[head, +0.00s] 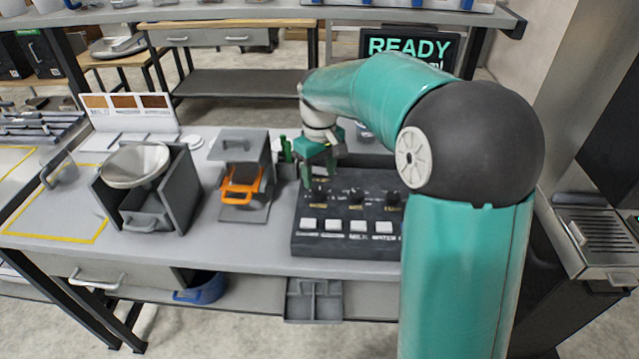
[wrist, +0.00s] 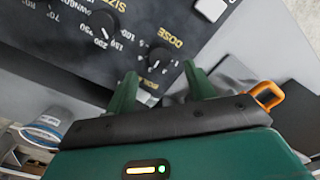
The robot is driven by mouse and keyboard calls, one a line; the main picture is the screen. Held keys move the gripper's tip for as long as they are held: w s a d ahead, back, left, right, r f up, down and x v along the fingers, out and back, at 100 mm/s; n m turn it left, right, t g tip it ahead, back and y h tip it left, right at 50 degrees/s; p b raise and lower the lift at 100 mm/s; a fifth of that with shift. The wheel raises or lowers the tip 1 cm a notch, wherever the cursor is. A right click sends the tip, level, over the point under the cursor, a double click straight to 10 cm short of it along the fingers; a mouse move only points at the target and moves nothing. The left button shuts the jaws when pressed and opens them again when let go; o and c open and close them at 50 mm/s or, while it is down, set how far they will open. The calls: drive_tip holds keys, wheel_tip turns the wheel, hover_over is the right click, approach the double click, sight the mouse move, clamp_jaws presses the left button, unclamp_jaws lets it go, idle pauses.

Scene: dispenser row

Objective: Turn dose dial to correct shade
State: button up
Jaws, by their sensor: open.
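The dose dial (wrist: 158,57) is a black knob by the word DOSE on the dark control panel (wrist: 140,25) in the wrist view. A second knob, the size dial (wrist: 103,22), stands up and left of it. My gripper (wrist: 160,82) is open; its two green fingers lie on either side of the dose dial in the picture, and contact cannot be told. In the head view my gripper (head: 320,168) hangs over the panel's left part (head: 312,246), near the leftmost knob (head: 319,195). A shade card (head: 130,108) with brown swatches stands at the back left.
An orange-handled device (head: 240,182) stands left of the panel, and a grey holder with a pale bowl (head: 135,165) farther left. White buttons (head: 333,225) line the panel's front. A screen (head: 410,47) reads READY. My arm hides the panel's right side.

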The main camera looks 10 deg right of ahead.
sight(319, 193)
wheel_tip(319, 193, up, 9)
drive_tip(key=shift+f, duration=0.1)
idle(0.3)
drive_tip(key=s+r+m+t, duration=0.3)
drive_tip(key=s+r, duration=0.1)
drive_tip(key=s, duration=1)
drive_tip(key=s+f+m+t, duration=0.2)
drive_tip(key=s+f, duration=0.3)
drive_tip(key=s, duration=0.7)
drive_tip(key=shift+s+t, duration=0.3)
